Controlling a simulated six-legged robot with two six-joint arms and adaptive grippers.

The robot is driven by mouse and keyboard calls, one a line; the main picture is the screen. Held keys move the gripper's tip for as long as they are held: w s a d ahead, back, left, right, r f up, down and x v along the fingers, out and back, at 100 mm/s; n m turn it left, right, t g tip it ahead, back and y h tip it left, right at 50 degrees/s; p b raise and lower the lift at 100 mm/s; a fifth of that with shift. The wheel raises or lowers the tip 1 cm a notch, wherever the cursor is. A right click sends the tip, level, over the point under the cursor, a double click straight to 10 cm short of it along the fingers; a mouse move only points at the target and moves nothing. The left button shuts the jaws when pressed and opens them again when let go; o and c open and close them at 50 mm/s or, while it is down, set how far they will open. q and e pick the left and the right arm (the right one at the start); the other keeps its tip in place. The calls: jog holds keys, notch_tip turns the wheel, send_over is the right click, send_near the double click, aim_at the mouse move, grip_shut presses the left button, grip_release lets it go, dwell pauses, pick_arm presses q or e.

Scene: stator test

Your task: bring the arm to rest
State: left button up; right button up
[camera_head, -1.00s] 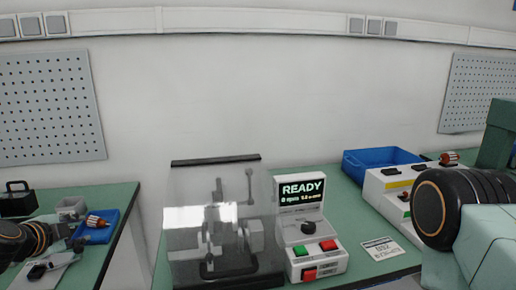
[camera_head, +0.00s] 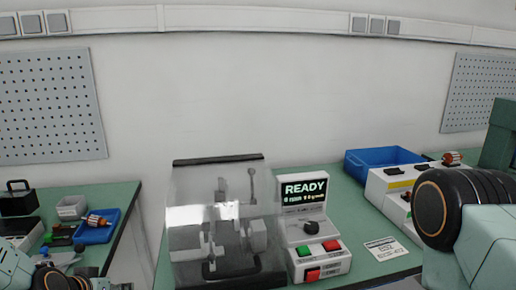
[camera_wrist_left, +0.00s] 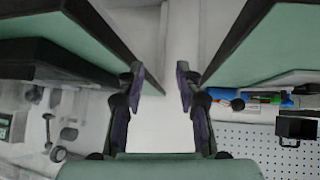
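My left gripper (camera_wrist_left: 161,88) shows in the left wrist view with its two fingers apart and nothing between them. Bare floor shows behind the gap, between two green-topped tables. In the head view only part of my left arm (camera_head: 58,280) shows, low at the left by the left table, and its fingertips are out of the picture. My right arm (camera_head: 470,222) reaches in from the right edge, with a large black joint in front of the right table. Its gripper is not in view.
A tester (camera_head: 312,232) reading READY stands beside a clear guarded fixture (camera_head: 222,225). A white unit (camera_head: 385,192) and blue bin (camera_head: 362,160) stand at right. The left table holds a blue tray (camera_head: 92,236) with a copper-wound part (camera_head: 97,220). A gap separates the tables.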

pick_arm(q)
jog(key=s+d+f+g, duration=0.3)
jog(key=s+f, duration=0.2)
jog(key=s, duration=0.5)
jog(key=s+d+f+g, duration=0.3)
jog(key=s+f, duration=0.3)
jog(key=s, duration=0.4)
jog(key=s+d+f+m+g, duration=0.1)
jog(key=s+d+f, duration=0.3)
jog(key=s, duration=0.7)
notch_tip(320, 180, down, 2)
jog(key=shift+g, duration=0.9)
